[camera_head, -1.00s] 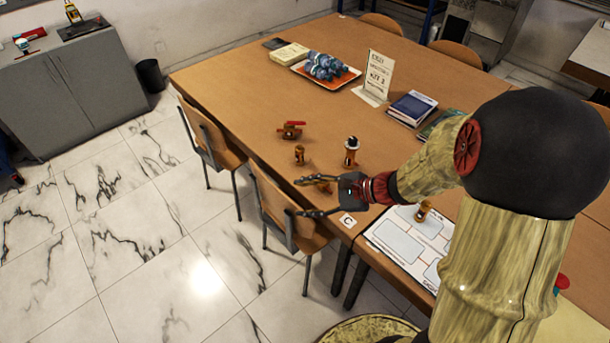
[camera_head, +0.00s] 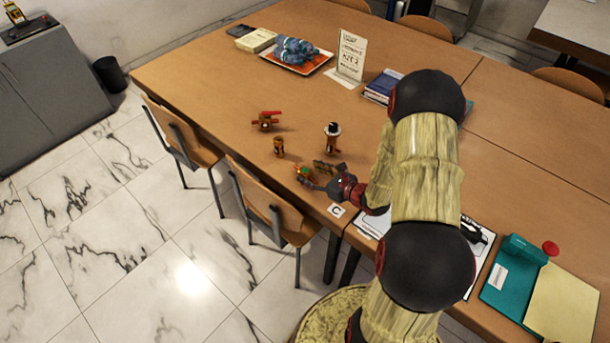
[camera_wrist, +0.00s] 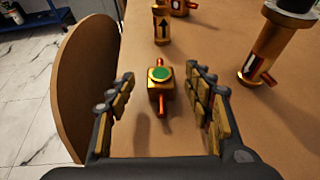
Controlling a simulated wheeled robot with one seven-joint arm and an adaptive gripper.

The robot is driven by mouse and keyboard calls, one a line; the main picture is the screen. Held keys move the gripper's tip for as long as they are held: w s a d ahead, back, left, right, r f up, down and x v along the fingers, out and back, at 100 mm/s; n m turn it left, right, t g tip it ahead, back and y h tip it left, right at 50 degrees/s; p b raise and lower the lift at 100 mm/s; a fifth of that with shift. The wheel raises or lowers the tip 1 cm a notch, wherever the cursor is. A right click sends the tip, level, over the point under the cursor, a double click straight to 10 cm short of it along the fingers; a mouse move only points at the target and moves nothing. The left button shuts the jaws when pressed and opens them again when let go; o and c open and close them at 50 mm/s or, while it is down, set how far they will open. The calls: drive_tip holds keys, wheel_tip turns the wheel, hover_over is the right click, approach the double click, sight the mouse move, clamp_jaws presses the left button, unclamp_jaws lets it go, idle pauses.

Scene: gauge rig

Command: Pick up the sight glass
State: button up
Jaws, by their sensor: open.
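The sight glass, a small brass body with a round green window on top and copper stubs at both ends, lies on the table in the wrist view (camera_wrist: 160,76). It shows small near the table's edge in the head view (camera_head: 304,172). My gripper (camera_head: 316,176) is open, low over the table beside it. In the wrist view the two padded fingers of my gripper (camera_wrist: 161,84) stand left and right of the sight glass, with a gap on each side. Nothing is held.
A brass cylinder with a black arrow (camera_wrist: 162,24) stands just beyond. A taller dark-topped brass fitting (camera_head: 332,137) stands right of it, and a red-handled valve (camera_head: 266,120) lies farther back. A chair (camera_head: 265,208) is close to the table edge. A card marked C (camera_head: 337,210) lies near my gripper.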

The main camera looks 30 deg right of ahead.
sight(307, 172)
drive_tip(key=b+x, duration=0.1)
drive_tip(key=x, duration=0.2)
drive_tip(key=shift+s+f, duration=0.1)
drive_tip(key=shift+f, duration=0.1)
drive_tip(key=shift+w, duration=0.45)
drive_tip(key=c, duration=0.3)
clamp_jaws()
